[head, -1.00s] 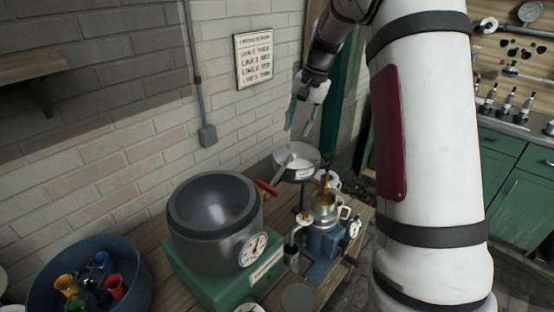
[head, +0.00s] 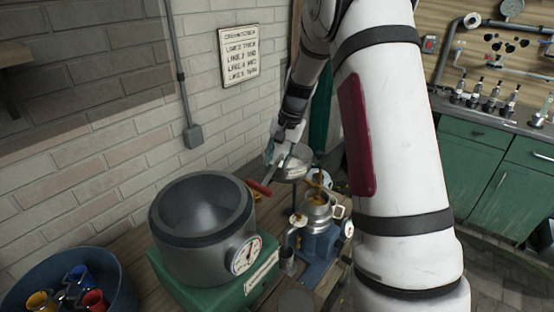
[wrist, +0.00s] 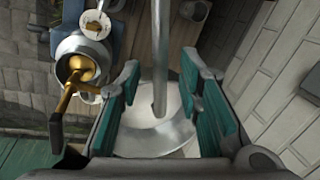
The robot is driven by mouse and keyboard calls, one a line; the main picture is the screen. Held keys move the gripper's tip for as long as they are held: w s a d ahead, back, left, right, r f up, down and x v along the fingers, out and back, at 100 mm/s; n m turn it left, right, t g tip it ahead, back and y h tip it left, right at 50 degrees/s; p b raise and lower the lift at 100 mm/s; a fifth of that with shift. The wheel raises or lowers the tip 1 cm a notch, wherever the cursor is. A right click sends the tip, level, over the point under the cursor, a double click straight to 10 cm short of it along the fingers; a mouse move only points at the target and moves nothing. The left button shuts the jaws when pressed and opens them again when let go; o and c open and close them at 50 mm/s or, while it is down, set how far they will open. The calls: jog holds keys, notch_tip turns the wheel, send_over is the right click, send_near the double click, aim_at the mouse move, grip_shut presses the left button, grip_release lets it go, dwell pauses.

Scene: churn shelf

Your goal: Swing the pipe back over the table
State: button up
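A grey metal pipe (wrist: 160,60) runs down the middle of the wrist view, its lower end over a pale round metal bowl (wrist: 150,143). In the head view the bowl (head: 292,174) stands near the wall, at the far end of the table. My gripper (head: 271,158) has come down to the bowl. Its two teal fingers (wrist: 165,103) are apart, one on each side of the pipe, with gaps showing on both sides. In the head view the arm and fingers partly hide the pipe.
A blue machine (head: 318,240) with a metal pot and brass spout (wrist: 82,73) stands beside the bowl. A large grey drum (head: 200,235) on a green scale and a red handle (head: 259,187) are to its left. A blue tub (head: 115,285) holds cups. The brick wall is close behind.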

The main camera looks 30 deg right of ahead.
grip_shut()
jog(key=shift+s+d, duration=0.1)
